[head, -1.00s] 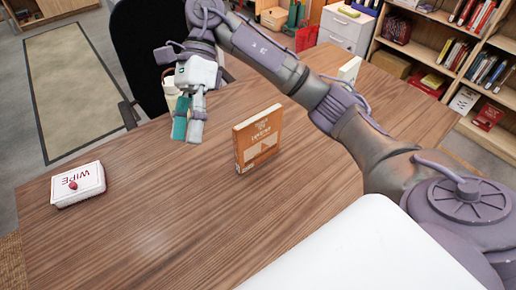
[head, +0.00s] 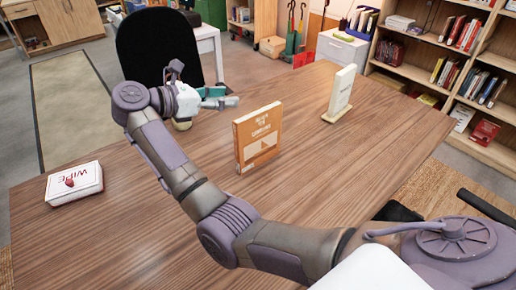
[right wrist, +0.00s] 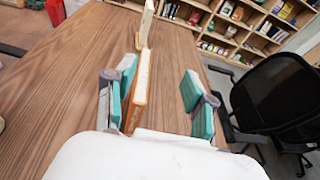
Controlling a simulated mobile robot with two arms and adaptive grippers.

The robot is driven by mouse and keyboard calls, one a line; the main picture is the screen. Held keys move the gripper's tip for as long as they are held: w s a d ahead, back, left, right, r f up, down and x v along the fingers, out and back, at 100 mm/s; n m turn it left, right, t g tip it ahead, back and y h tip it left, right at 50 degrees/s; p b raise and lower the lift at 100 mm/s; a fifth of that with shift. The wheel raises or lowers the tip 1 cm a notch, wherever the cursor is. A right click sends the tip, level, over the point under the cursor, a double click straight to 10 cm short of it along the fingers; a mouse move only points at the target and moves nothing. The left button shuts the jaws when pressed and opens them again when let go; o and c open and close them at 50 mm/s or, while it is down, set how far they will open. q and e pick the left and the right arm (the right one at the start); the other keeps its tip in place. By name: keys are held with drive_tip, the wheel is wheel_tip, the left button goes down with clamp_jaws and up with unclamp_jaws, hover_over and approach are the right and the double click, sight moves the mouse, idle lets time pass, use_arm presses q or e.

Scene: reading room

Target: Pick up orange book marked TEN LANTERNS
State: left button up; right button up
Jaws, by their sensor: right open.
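The orange book (head: 258,140) stands upright on the wooden table in the head view, its cover facing the camera; its small title is too blurred to read surely. My right gripper (head: 224,98) is open and empty just behind and left of it, fingers pointing right toward it. In the right wrist view the orange book (right wrist: 137,92) shows edge-on between the teal fingers of my right gripper (right wrist: 160,92), much closer to the left finger. I cannot tell whether that finger touches it. My left gripper is not in view.
A white book (head: 341,90) stands upright farther back on the table (head: 330,170). A black chair (head: 155,45) stands behind the table edge, near my right gripper.

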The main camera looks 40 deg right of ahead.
drive_tip(key=t+y, duration=0.1)
drive_tip(key=y, duration=0.1)
approach(253, 118)
drive_tip(key=d, duration=0.1)
drive_tip(key=w+d+f+p, duration=0.1)
drive_tip(key=d, duration=0.1)
drive_tip(key=w+d+f, duration=0.1)
drive_tip(key=shift+w+d+f, duration=0.1)
drive_tip(key=shift+d+f, duration=0.05)
drive_tip(key=shift+d, duration=0.1)
drive_tip(key=shift+d+f+n+p, duration=0.3)
drive_tip(key=shift+d+p, duration=0.05)
drive_tip(key=shift+d, duration=0.2)
drive_tip(key=p+x, duration=0.2)
drive_tip(key=x, duration=0.3)
drive_tip(key=shift+s+f, duration=0.25)
drive_tip(key=shift+s, duration=0.05)
clamp_jaws()
drive_tip(key=shift+r, duration=0.1)
